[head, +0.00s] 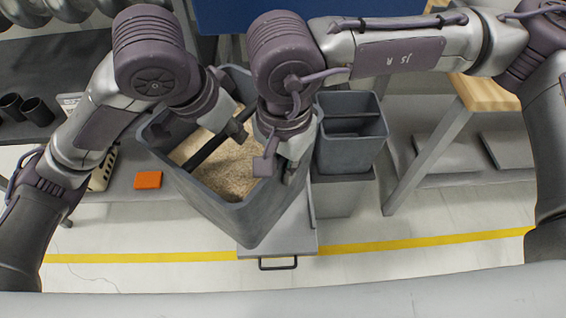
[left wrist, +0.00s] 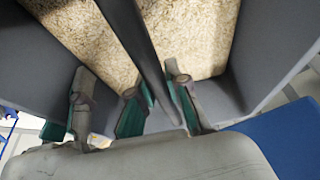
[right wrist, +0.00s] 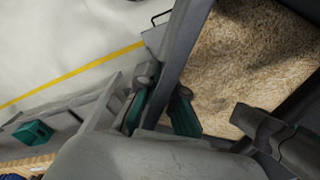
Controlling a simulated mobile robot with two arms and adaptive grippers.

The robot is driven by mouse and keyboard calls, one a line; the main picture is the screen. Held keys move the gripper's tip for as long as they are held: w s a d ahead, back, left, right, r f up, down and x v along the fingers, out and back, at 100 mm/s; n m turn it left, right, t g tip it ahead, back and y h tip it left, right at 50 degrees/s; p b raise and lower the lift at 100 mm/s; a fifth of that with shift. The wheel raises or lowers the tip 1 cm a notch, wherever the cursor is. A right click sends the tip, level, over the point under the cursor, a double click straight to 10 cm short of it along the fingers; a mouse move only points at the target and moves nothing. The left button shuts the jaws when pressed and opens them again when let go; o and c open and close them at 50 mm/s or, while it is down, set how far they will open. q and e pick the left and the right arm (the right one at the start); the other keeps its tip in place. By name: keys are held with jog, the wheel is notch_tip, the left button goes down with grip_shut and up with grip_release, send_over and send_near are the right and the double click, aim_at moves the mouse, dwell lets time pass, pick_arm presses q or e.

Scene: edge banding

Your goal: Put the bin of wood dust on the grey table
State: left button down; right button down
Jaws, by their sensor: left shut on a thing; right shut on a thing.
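The dark grey bin (head: 225,210) holds pale wood dust (head: 228,172) and has a dark bar across its opening. It shows at the centre of the head view, turned at an angle. My left gripper (head: 238,130) is shut on the bar, whose two sides its fingers flank in the left wrist view (left wrist: 158,108). My right gripper (head: 279,160) is shut on the bin's right wall; in the right wrist view (right wrist: 162,105) its fingers straddle the rim. A dark grey table top (head: 88,62) is at the left. The bin's underside is hidden.
A second grey bin (head: 352,155) stands close on the right. A light grey platform with a black handle (head: 278,264) shows below the bin. A wood-topped bench (head: 485,92) is at the right. The front floor is clear.

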pick_arm(q)
jog(key=shift+s+d+r, duration=0.1)
jog(key=shift+s+d, duration=0.05)
jog(key=shift+d, duration=0.15)
pick_arm(e)
jog(key=shift+w+a+r, duration=0.15)
jog(key=shift+a, duration=0.1)
pick_arm(q)
jog(key=c, duration=1.4)
grip_release()
jog(key=shift+c, duration=0.2)
pick_arm(e)
jog(key=shift+a+r, duration=0.1)
pick_arm(q)
jog(key=o, duration=0.4)
jog(key=shift+c, duration=0.2)
jog(key=shift+a, duration=0.1)
